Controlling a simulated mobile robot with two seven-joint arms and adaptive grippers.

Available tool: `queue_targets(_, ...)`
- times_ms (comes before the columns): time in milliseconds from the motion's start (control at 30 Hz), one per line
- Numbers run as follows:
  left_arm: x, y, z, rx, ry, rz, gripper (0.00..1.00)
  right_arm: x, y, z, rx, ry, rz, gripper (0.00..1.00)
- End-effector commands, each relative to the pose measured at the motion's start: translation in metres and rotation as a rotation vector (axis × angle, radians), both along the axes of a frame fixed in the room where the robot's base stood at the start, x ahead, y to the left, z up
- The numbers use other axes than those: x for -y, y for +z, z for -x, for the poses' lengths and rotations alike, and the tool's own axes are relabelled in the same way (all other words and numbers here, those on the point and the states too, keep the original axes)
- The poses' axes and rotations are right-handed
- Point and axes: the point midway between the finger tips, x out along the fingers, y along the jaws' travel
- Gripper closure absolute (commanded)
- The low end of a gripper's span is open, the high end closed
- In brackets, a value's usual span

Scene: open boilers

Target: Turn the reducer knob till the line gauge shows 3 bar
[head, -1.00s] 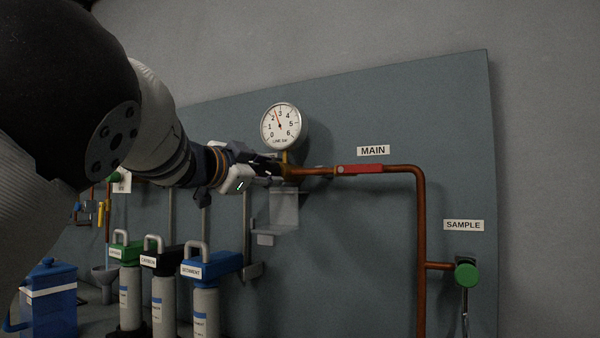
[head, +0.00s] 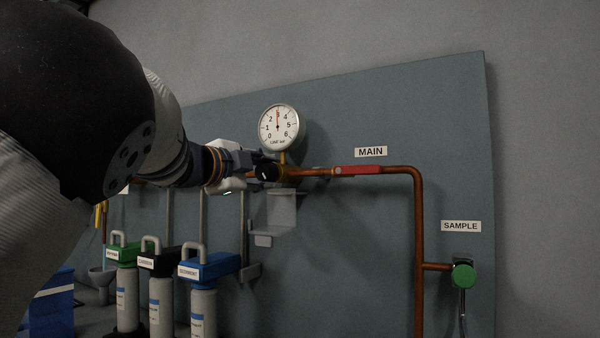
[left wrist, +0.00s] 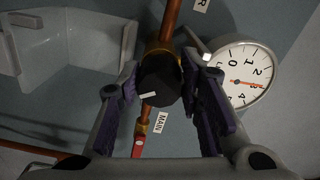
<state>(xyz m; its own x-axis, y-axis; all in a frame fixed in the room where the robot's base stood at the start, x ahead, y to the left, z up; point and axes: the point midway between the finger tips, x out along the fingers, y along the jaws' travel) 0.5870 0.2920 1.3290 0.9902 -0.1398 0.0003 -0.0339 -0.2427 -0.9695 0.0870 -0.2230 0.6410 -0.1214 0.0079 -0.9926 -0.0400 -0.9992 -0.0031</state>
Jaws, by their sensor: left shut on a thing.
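The black reducer knob (head: 267,173) sits on a brass body in the copper line. It also shows in the left wrist view (left wrist: 160,80), with a white mark on its face. My left gripper (head: 256,164) is shut on the knob, one finger on each side of it in the left wrist view (left wrist: 158,84). The round white line gauge (head: 278,126) stands just above the knob. Its orange needle points nearly straight up, at about 3. The gauge also shows in the left wrist view (left wrist: 242,72), turned on its side. My right gripper is not in view.
A copper pipe (head: 419,230) with a red section (head: 358,170) runs right under the MAIN label, then down. A green SAMPLE knob (head: 464,275) is at lower right. A grey bracket (head: 281,207) is below the knob. Filter canisters (head: 203,308) stand at lower left.

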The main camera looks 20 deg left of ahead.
Motion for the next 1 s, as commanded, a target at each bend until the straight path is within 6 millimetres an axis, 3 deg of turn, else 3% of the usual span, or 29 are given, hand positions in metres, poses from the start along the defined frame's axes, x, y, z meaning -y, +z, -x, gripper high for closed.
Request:
queue_targets(400, -0.002, 0.003, 0.001, 0.007, 0.006, -0.004, 0.95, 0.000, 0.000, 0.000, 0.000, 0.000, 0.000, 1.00)
queue_targets(433, -0.002, 0.003, 0.001, 0.008, 0.006, -0.004, 0.63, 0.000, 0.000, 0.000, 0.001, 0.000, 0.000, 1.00)
queue_targets(500, -0.002, 0.004, 0.001, 0.007, 0.006, -0.004, 0.47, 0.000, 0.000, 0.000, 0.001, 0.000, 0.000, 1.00)
queue_targets(833, -0.002, 0.002, 0.005, 0.005, 0.003, -0.003, 0.47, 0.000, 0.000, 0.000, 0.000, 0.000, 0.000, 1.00)
queue_targets(1000, -0.007, 0.003, 0.038, 0.006, 0.006, -0.003, 0.47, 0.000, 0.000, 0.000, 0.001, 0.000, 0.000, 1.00)
